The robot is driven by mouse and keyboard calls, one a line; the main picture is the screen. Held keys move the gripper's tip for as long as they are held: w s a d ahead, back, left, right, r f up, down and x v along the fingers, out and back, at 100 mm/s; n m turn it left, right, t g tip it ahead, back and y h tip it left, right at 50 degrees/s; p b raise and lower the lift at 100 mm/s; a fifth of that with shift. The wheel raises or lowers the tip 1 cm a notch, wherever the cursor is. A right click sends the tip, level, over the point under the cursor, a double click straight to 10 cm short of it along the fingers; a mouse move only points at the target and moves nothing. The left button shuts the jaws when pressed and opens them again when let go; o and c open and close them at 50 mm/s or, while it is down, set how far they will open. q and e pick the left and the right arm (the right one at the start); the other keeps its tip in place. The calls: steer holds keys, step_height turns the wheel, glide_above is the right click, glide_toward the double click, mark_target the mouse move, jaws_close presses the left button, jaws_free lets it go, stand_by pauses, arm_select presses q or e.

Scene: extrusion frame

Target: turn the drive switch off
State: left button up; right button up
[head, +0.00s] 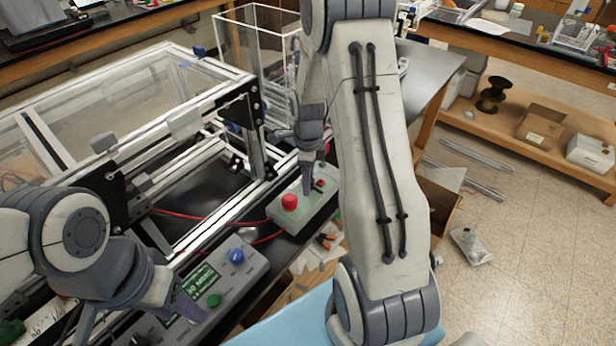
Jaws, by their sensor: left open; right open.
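A pale grey-green control box (272,209) sits at the right end of the bench, beside the extrusion frame (190,125). It carries a large red mushroom button (289,202) and a smaller red switch (320,183), which may be the drive switch; its position is too small to read. My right gripper (312,178) is open just above this box, close to the smaller switch and partly covering it. My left gripper (138,322) is open at lower left, over a grey console with a green display (200,281), a blue knob (236,256) and a green button (214,300).
Red cables (180,215) run between the frame and the boxes. A clear acrylic box (250,50) stands behind. Orange-handled pliers (326,240) lie beside the control box. My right arm hides part of the bench's right side.

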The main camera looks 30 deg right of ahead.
jaws_close()
steer(key=shift+n, duration=0.3)
steer(key=n, duration=0.9)
steer(key=shift+r, duration=0.1)
steer(key=n, duration=0.4)
steer(key=shift+n, duration=2.1)
